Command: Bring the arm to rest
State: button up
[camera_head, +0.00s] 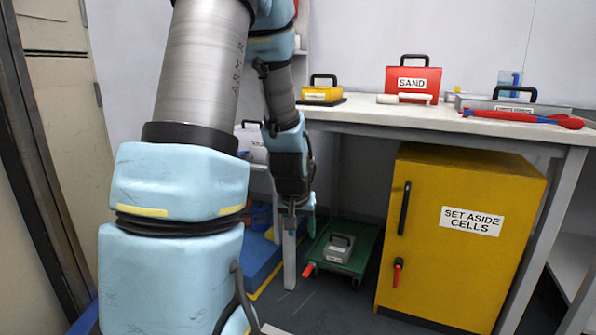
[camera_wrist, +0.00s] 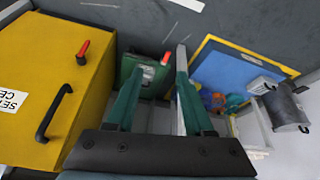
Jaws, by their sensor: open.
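My gripper (camera_head: 297,222) hangs below the table's left front part, pointing down, in the head view. In the wrist view my gripper (camera_wrist: 158,75) shows its two green fingers apart with nothing held between them. The arm is bent, with its large blue and grey links filling the left of the head view. The fingertips are above the floor, left of the yellow cabinet labelled SET ASIDE CELLS (camera_head: 430,205). The cabinet door is shut.
A green tray (camera_head: 368,240) with a grey box (camera_head: 339,248) stands on the floor beside the cabinet. A blue platform (camera_wrist: 222,70) lies left of it in the head view. The white table (camera_head: 370,115) carries a red SAND box (camera_head: 413,84) and a yellow case (camera_head: 322,94).

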jog(key=s+a+r+g, duration=0.1)
jog(key=s+a+r, duration=0.1)
jog(key=s+a, duration=0.15)
jog(key=s+a+r+n+g+y, duration=0.1)
jog(key=s+a, duration=0.1)
jog(key=s, duration=0.3)
jog(key=s+a+r+g, duration=0.1)
jog(key=s+a+r, duration=0.1)
jog(key=s, duration=0.3)
notch_tip(320, 180, up, 34)
jog(key=p, duration=3.4)
jog(key=shift+w, duration=0.35)
jog(key=shift+f, duration=0.1)
jog(key=shift+c, duration=0.4)
